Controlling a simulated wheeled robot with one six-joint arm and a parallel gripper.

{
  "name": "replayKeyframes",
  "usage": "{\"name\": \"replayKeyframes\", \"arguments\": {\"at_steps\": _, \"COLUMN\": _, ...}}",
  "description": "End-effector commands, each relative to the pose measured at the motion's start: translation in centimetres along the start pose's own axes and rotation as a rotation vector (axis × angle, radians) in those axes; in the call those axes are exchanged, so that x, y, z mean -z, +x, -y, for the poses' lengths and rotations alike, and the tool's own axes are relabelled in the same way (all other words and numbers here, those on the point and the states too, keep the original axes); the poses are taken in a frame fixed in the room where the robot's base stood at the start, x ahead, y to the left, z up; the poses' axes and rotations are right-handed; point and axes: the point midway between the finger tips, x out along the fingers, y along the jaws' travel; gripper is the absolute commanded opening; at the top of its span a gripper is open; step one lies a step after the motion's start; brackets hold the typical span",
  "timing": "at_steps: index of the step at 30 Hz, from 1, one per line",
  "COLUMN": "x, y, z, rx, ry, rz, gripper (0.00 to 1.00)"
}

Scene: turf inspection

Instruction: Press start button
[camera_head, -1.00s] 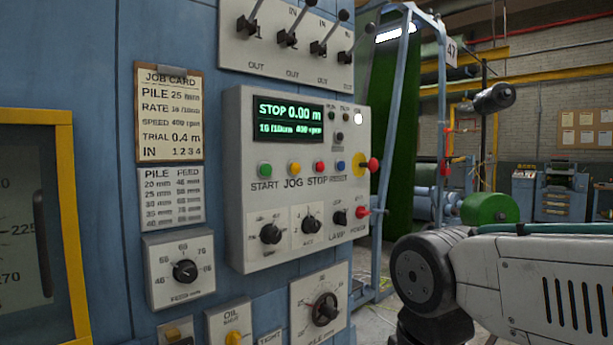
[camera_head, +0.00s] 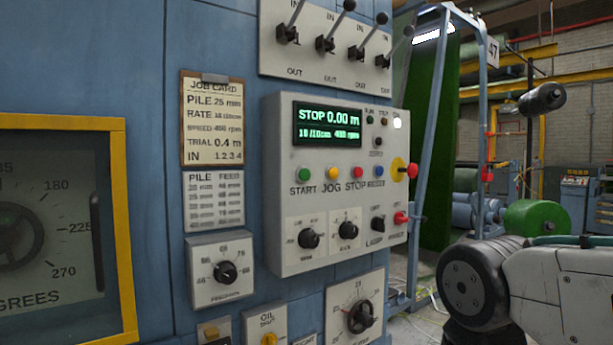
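The green start button (camera_head: 304,174) is at the left end of a row of coloured buttons on the grey control box (camera_head: 275,235), with the label START below it. The display (camera_head: 328,125) reads STOP 0.00 m, with 10/10cm and 400 rpm below. Part of my arm shows at the lower right, apart from the box. My gripper is outside the picture.
Levers (camera_head: 325,45) jut out above. A job card (camera_head: 212,130) hangs at left. A blue frame (camera_head: 424,150) stands behind at right.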

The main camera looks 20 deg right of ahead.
Motion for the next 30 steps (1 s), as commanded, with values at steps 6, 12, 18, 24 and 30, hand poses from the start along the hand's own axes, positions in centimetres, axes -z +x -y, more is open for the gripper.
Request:
{"name": "replayKeyframes", "arguments": {"at_steps": 6, "x": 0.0, "y": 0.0, "z": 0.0, "rx": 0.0, "ry": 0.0, "rz": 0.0, "gripper": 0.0}}
{"name": "replayKeyframes", "arguments": {"at_steps": 12, "x": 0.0, "y": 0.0, "z": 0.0, "rx": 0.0, "ry": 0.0, "rz": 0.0, "gripper": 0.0}}
{"name": "replayKeyframes", "arguments": {"at_steps": 18, "x": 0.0, "y": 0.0, "z": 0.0, "rx": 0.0, "ry": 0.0, "rz": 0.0, "gripper": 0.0}}
{"name": "replayKeyframes", "arguments": {"at_steps": 24, "x": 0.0, "y": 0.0, "z": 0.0, "rx": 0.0, "ry": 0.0, "rz": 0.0, "gripper": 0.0}}
{"name": "replayKeyframes", "arguments": {"at_steps": 30, "x": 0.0, "y": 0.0, "z": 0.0, "rx": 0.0, "ry": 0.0, "rz": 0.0, "gripper": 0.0}}
